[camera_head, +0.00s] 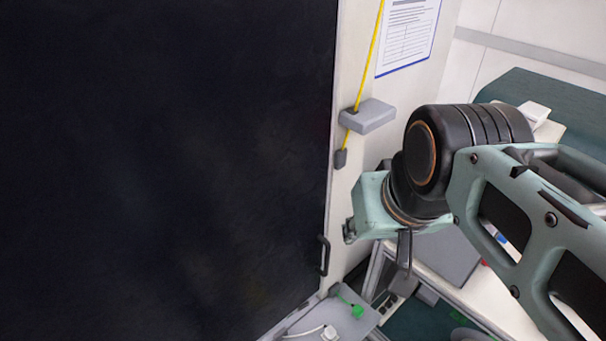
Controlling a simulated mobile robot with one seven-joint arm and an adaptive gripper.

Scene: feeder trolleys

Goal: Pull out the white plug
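A white plug (329,332) with a pale cable sits on a grey shelf (300,321) at the bottom edge of the head view. A green plug (357,311) with a green cord is just right of it on the same shelf. My gripper (398,278) hangs below my wrist, up and to the right of both plugs in the picture and apart from the white plug. Only a dark grey finger part shows clearly. Whether it is open or shut cannot be made out.
A large black panel (160,170) with a dark handle (323,255) fills the left. A yellow cord (368,60) runs through a grey bracket (367,116) on the wall. A white table (470,290) and a socket block (388,304) are at the lower right.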

